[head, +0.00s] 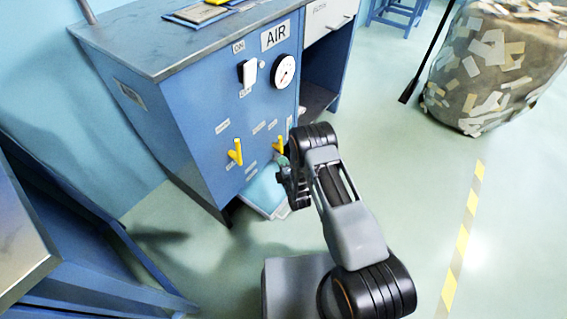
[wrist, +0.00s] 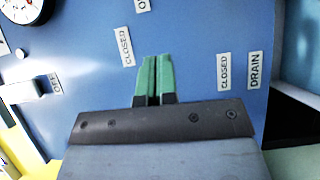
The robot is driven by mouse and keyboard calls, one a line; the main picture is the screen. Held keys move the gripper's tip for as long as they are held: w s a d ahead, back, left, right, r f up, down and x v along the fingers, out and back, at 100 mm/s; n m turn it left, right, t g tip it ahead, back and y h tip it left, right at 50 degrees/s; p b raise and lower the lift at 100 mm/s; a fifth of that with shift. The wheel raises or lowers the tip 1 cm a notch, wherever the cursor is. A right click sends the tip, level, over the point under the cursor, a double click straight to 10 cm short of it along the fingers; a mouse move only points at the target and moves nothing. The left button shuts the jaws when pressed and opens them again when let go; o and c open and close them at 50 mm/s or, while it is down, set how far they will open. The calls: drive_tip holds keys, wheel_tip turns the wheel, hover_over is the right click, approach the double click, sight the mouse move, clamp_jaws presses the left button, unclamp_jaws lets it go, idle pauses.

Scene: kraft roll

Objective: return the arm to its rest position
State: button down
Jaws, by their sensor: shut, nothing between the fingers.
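My arm reaches forward from my base in the head view, bent at the elbow. My gripper (head: 283,161) is at the front of the blue air cabinet (head: 190,130), close to the right yellow handle (head: 279,145). In the wrist view, the two green fingers of my gripper (wrist: 153,75) lie side by side, shut and empty. They point at the blue panel (wrist: 190,65) between two "CLOSED" labels. The head view does not show clearly whether the gripper touches the panel. The arm hides part of the cabinet's lower right front.
The panel carries a left yellow handle (head: 236,152), a pressure gauge (head: 284,71) and a white switch (head: 248,72). A blue bench (head: 90,255) stands at lower left. The floor right of my arm is clear, with yellow-striped tape (head: 462,240).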

drive_tip(key=shift+s+d, duration=0.15)
drive_tip(key=shift+s, duration=0.4)
drive_tip(key=shift+r, duration=0.1)
drive_tip(key=d+r+m+g+h+p, duration=0.1)
drive_tip(key=d+r+m+g+p, duration=0.3)
drive_tip(key=r, duration=0.7)
drive_tip(key=w+a+r+m+h+p, duration=0.15)
drive_tip(key=r+p, duration=0.45)
drive_tip(key=r, duration=0.6)
drive_tip(key=d+r+m+g+h+p, duration=0.1)
drive_tip(key=d+r+m+g+p, duration=0.25)
drive_tip(key=r, duration=0.75)
drive_tip(key=s+d+r+m+g+p, duration=0.2)
drive_tip(key=s+r+m+p, duration=0.3)
drive_tip(key=s+r, duration=0.8)
drive_tip(key=s+d+r+m+g+p, duration=0.2)
drive_tip(key=s+r+m+g+p, duration=0.2)
drive_tip(key=s+r+p, duration=0.5)
drive_tip(key=s+r+m+h, duration=0.1)
drive_tip(key=s+r+m, duration=0.1)
drive_tip(key=s+r, duration=0.2)
drive_tip(key=shift+s+d+m+p, duration=0.3)
drive_tip(key=shift+s+d+p, duration=0.1)
drive_tip(key=shift+s, duration=0.35)
